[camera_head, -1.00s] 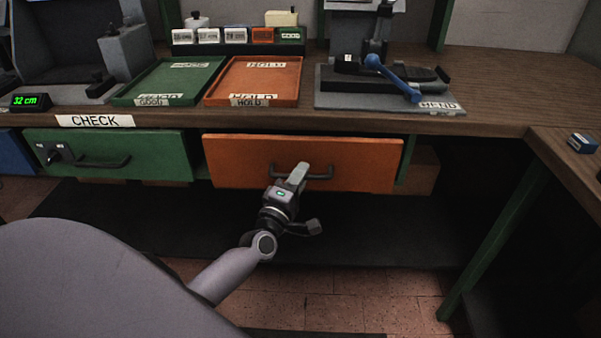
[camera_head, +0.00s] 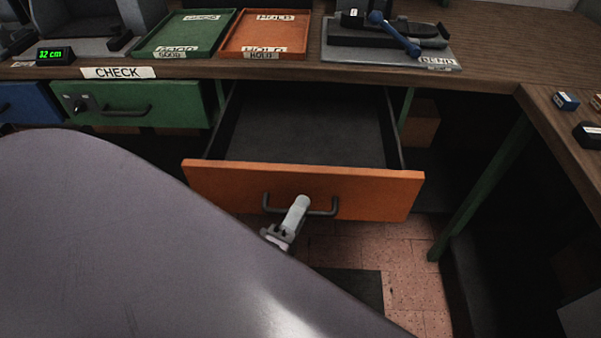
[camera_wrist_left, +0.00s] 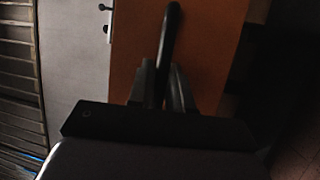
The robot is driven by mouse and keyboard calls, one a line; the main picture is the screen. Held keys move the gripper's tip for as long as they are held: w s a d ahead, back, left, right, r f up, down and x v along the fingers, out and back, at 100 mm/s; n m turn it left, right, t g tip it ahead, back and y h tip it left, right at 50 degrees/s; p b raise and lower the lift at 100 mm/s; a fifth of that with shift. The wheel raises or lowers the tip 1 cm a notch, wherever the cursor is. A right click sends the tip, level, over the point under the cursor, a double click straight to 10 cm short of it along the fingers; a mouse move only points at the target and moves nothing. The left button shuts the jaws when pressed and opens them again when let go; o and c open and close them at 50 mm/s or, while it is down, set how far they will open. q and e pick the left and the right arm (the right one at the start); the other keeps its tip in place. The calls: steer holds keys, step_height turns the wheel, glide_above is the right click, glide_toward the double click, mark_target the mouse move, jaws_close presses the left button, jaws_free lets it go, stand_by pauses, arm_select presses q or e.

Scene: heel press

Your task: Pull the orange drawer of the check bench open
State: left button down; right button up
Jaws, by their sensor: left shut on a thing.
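The orange drawer (camera_head: 370,187) of the check bench (camera_head: 180,71) stands well open, and its dark inside shows empty in the head view. Its dark bar handle (camera_head: 327,212) runs across the front. My left gripper (camera_head: 302,203) is shut on the middle of that handle. In the left wrist view the handle (camera_wrist_left: 171,35) runs between the two fingers (camera_wrist_left: 162,88) in front of the orange front (camera_wrist_left: 210,40). My own arm hides the lower left of the head view. My right gripper is not in view.
A closed green drawer (camera_head: 180,105) with a key in it is left of the orange one. A green tray (camera_head: 150,45), an orange tray (camera_head: 228,45) and a bending tool (camera_head: 385,45) stand on the bench top. A green leg (camera_head: 480,190) stands at the right.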

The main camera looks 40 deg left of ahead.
arm_select(q)
steer(key=shift+s+d, duration=0.4)
steer(key=shift+s, duration=0.25)
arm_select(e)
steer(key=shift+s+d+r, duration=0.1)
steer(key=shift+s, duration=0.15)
arm_select(q)
steer(key=c, duration=1.1)
jaws_free()
steer(key=shift+s, duration=0.1)
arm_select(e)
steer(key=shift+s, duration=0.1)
